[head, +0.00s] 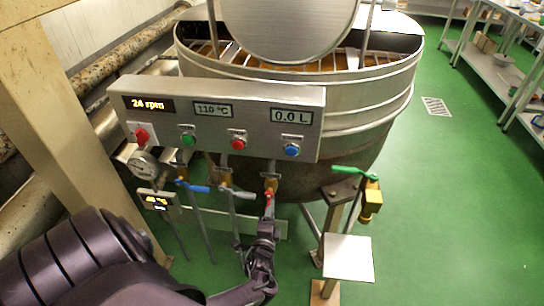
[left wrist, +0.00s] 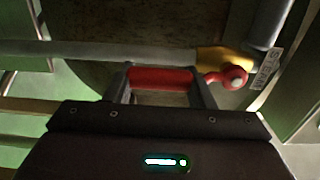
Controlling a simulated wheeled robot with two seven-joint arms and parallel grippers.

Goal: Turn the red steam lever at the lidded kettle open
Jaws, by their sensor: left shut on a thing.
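The kettle (head: 385,85) is a large steel vessel with a round steel lid (head: 290,30) over its top. The red steam lever (head: 268,196) sits on a brass valve under the control panel. In the left wrist view the red lever (left wrist: 160,78) runs left from its round red hub (left wrist: 236,78) beside the brass valve body (left wrist: 212,59). My left gripper (head: 267,214) is at the lever, with its two fingers on either side of the red handle; it is shut on it. The fingers hide part of the handle in the head view. My right gripper is not in view.
The control panel (head: 255,98) with displays and buttons overhangs the valves. A blue lever (head: 193,187) and a pale-handled valve (head: 238,192) stand left of the red one. A green-handled brass tap (head: 370,190) and a small pale platform (head: 348,257) are to the right.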

